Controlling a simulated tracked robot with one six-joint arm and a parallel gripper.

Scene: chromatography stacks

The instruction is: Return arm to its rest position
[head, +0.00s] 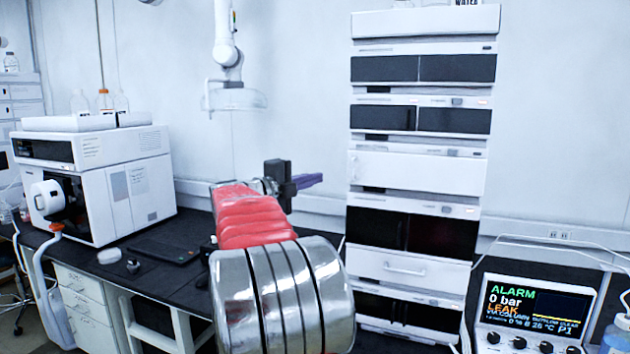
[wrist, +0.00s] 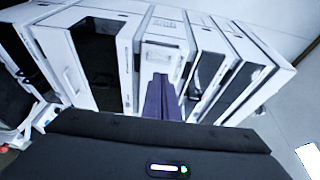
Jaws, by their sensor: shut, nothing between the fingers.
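My gripper (head: 310,180) shows in the head view as purple fingers beyond a black wrist block, level and pointing right towards the tall chromatography stack (head: 415,172). The fingers stand to the left of the stack and look apart from it, though the depth is hard to judge. In the wrist view my gripper (wrist: 163,98) appears as two purple fingers close together, with nothing between them. The stack's white and black modules (wrist: 95,60) fan out ahead of the fingers there. My red and metal arm covers part of the bench in the head view.
A white instrument (head: 130,190) with bottles on top stands on the dark bench (head: 195,228) at left. A monitor box (head: 533,310) at lower right displays "ALARM 0 bar LEAK". An extraction arm with a clear hood (head: 235,97) hangs above. Open air lies above my arm.

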